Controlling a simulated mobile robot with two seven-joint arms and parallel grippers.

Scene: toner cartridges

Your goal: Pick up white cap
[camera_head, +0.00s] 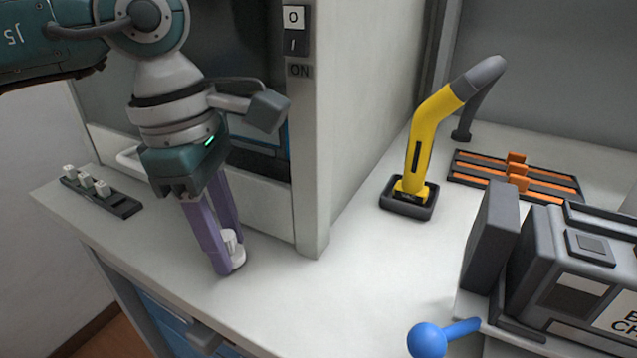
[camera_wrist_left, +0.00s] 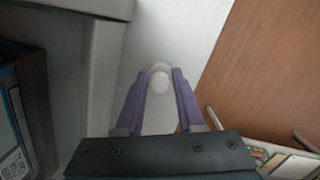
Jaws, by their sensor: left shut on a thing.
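The white cap (camera_head: 237,256) is round with a raised knob, and sits between the purple fingers of my left gripper (camera_head: 229,262) just at the worktop near its front edge. In the left wrist view the white cap (camera_wrist_left: 159,77) shows between the two fingertips of my left gripper (camera_wrist_left: 158,82), which is shut on it. One finger partly hides the cap in the head view. I cannot tell whether the cap still touches the worktop. My right gripper is not in view.
A dark rack (camera_head: 103,192) with several small white pieces lies at the left. A grey cabinet post (camera_head: 311,150) stands close to the right of my left gripper. A yellow handled tool (camera_head: 428,140) stands in a black base. A grey machine (camera_head: 570,270) is at the right.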

